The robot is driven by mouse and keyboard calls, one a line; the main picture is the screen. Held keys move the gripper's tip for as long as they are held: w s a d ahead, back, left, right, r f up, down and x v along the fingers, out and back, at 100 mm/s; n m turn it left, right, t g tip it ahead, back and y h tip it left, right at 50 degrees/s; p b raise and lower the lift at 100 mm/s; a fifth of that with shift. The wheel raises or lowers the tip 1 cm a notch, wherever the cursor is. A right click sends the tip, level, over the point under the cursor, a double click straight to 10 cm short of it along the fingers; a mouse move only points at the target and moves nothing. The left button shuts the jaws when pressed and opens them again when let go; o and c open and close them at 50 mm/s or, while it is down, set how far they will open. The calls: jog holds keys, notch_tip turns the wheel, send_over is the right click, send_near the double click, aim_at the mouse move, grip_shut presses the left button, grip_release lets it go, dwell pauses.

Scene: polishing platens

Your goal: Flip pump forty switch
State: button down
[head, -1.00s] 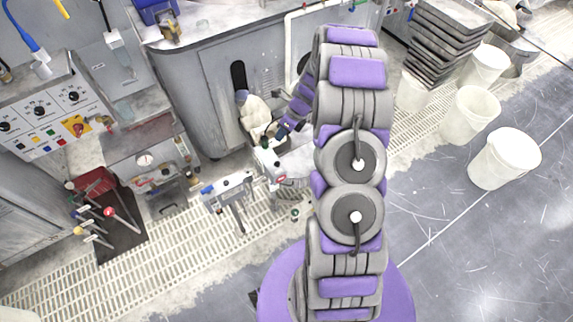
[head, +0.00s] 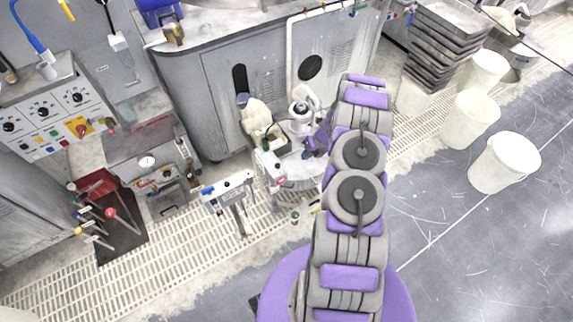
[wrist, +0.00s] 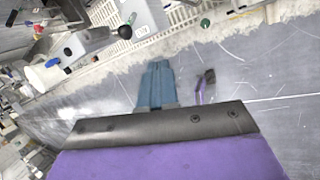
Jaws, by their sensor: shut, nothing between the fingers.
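My gripper (wrist: 157,85) shows in the wrist view with its blue-grey fingers together and empty, above the grey floor. In the head view the fingers are hidden behind my arm. A grey control panel (head: 45,118) with black knobs, coloured buttons and a red rotary switch on a yellow plate (head: 80,127) stands at the left. A small white panel on a stand (head: 228,186) is left of my arm. No label is readable, so I cannot tell which switch is pump forty's. My gripper touches no switch.
A polishing machine (head: 300,118) stands close to my arm, before a grey cabinet (head: 222,95). Valve handles (head: 108,212) rise at the lower left. White buckets (head: 503,162) and stacked trays (head: 445,45) are at the right. The floor (head: 480,250) at lower right is clear.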

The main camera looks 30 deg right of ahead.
aim_at(277, 166)
jog(key=shift+w+a+f+b, duration=0.6)
jog(key=shift+w+a+f, duration=0.2)
jog(key=shift+a+f, duration=0.5)
jog(key=shift+w+a+f+b, duration=0.6)
jog(key=shift+w+a+f, duration=0.25)
jog(key=shift+f, duration=0.7)
jog(key=shift+w+a+f+b, duration=0.6)
jog(key=shift+w+a+f, duration=0.2)
jog(key=shift+a+f, duration=0.5)
jog(key=shift+d+r+p, duration=0.1)
jog(key=shift+d+p, duration=0.05)
jog(key=shift+p, duration=0.5)
jog(key=shift+w, duration=0.2)
jog(key=shift+p, duration=0.3)
